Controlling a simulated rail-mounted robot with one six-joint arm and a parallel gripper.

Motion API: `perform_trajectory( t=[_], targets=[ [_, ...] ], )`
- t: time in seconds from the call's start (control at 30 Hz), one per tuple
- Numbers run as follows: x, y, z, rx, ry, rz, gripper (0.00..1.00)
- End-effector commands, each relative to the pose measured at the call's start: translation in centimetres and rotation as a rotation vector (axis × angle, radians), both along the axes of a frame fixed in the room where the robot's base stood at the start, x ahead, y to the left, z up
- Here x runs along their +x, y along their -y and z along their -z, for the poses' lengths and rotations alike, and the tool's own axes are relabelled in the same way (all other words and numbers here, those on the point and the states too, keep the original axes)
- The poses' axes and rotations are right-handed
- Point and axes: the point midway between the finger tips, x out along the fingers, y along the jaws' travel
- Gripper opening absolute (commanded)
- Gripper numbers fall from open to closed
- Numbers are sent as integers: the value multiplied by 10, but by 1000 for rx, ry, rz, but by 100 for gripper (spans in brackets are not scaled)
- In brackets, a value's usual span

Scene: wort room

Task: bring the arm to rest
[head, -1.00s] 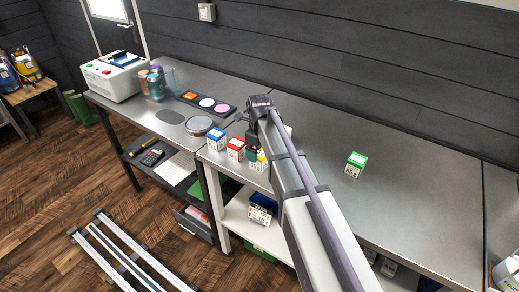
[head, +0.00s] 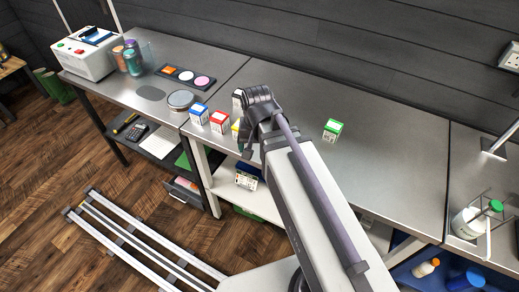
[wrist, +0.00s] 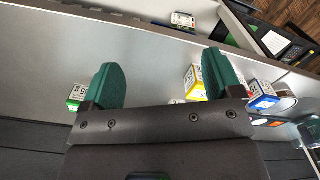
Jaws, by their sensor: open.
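My gripper (wrist: 158,82) is open, with two dark green fingers apart and nothing between them. A blue-topped box (head: 198,113), a red-topped box (head: 219,121) and a partly hidden yellow box (head: 236,131) stand left of the wrist. A green-topped box (head: 332,129) stands alone to its right. In the wrist view the yellow box (wrist: 192,88) shows beside the right finger, and the green-topped box (wrist: 76,97) lies beyond the left finger.
A rack with a green-capped bottle (head: 470,220) stands at the far right. The bench around the green-topped box is clear.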

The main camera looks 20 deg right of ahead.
Motion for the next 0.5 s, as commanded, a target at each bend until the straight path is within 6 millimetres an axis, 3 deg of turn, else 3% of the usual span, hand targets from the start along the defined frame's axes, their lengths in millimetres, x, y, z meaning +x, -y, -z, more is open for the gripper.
perform_trajectory(
  t=[0.03,0.17,0.4,0.5],
  targets=[
    [-18,0,0,0,0,-131,85],
    [-31,0,0,0,0,-341,85],
    [-30,0,0,0,0,-368,85],
    [-30,0,16,0,0,-367,85]
  ],
)
